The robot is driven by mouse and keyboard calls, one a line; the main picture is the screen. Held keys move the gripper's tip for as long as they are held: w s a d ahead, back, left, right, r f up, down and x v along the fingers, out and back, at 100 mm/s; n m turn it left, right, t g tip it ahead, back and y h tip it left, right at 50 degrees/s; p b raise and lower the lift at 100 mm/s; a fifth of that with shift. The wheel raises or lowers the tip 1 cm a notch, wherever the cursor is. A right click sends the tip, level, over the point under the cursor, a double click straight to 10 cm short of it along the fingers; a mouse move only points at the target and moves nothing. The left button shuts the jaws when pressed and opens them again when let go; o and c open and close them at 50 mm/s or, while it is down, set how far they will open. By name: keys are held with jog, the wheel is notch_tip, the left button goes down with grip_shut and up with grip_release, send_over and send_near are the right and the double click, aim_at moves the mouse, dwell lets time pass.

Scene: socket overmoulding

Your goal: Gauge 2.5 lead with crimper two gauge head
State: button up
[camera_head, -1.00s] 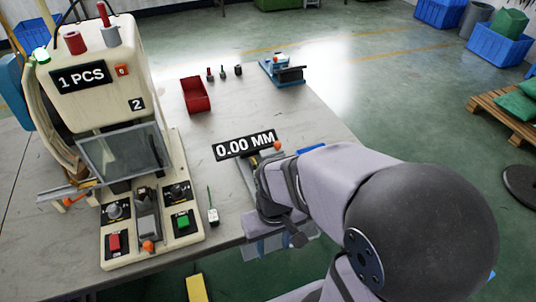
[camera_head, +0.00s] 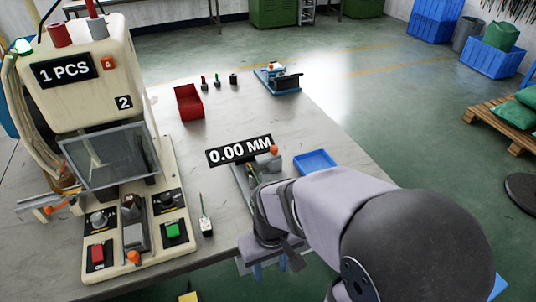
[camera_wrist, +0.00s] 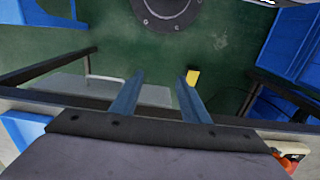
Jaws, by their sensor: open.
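Crimper two (camera_head: 80,40) is the cream machine at left, with a "2" label and a "1 PCS" sign. The gauge (camera_head: 247,190) stands right of it under a "0.00 MM" sign (camera_head: 240,150), with an orange knob; my arm partly covers it. A small yellow-green piece shows at the gauge, too small to identify. A small white-ended piece with a thin green wire (camera_head: 206,224) stands between crimper and gauge; I cannot tell its size marking. My gripper (camera_head: 269,266) is at the table's front edge, below the gauge. In the wrist view my gripper (camera_wrist: 160,88) is open and empty.
A red bin (camera_head: 188,104) and several small coloured pieces (camera_head: 218,80) stand at the back. A blue fixture (camera_head: 279,80) is at the far right corner. A blue tray (camera_head: 315,162) lies right of the gauge. The middle of the table is clear.

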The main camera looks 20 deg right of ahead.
jog(key=shift+c, duration=0.5)
jog(key=m+t+h+p, duration=0.3)
jog(key=t+p, duration=0.9)
jog(key=p, duration=0.1)
send_near(274, 148)
notch_tip(274, 148, down, 3)
jog(key=w, duration=0.3)
jog(key=shift+s+d+r+t+h+p, duration=0.1)
jog(key=shift+d+r+t+h+p, duration=0.2)
jog(key=shift+d+r+t, duration=0.25)
jog(key=shift+a+f, duration=0.1)
jog(key=shift+f, duration=0.05)
jog(key=shift+p+x, duration=1.05)
jog(key=shift+x, duration=2.55)
jog(key=shift+a, duration=0.1)
grip_shut()
